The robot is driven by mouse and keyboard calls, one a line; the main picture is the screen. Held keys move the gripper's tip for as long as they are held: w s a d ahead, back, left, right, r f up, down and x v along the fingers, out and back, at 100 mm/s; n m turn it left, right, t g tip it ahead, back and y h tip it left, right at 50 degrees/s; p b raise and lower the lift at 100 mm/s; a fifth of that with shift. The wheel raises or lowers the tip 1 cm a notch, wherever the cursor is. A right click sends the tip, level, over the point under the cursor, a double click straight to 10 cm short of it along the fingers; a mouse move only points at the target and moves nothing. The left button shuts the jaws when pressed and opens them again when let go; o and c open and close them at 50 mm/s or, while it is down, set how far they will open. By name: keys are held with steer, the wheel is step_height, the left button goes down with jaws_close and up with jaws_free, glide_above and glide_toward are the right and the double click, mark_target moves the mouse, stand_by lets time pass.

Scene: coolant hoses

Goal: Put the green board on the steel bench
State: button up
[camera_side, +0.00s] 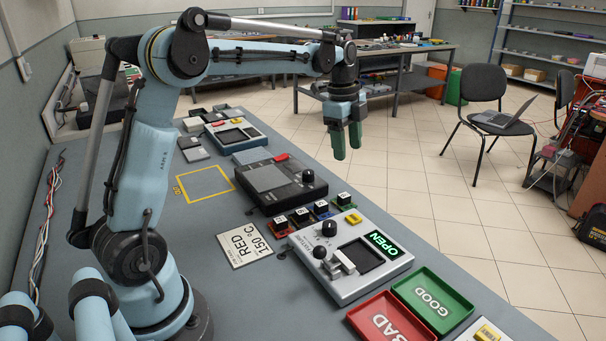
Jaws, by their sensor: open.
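My gripper (347,141) hangs from the arm with its green fingers pointing down. It is open, with nothing between the fingers, and is well above the far right edge of the grey bench (240,290). Several small coloured pieces with white labels stand in a row on this bench, below the gripper in the picture. The one at the right end looks green (346,206) and may be the green board; it is too small to be sure. I cannot tell for certain whether the grey bench is the steel bench.
A silver device (376,283) with a lit OPEN display stands in front of the row. A black device (280,181) stands behind. A red BAD tray (360,320) and green GOOD tray (462,304) are at the near right. A yellow-outlined square (205,184) is empty.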

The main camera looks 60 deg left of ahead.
steer(key=s+d+f+n+t, duration=0.1)
steer(key=s+d+n+t, duration=0.2)
steer(key=s+d+n, duration=0.3)
steer(key=s+d+f+n+t, duration=0.1)
steer(key=s+d+n+t, duration=0.2)
steer(key=s+d+n, duration=0.3)
steer(key=s+n, duration=0.2)
steer(key=s, duration=0.3)
steer(key=shift+s+d+f+n+y, duration=0.2)
steer(key=shift+d+f+n+y, duration=0.1)
steer(key=shift+f+y, duration=0.1)
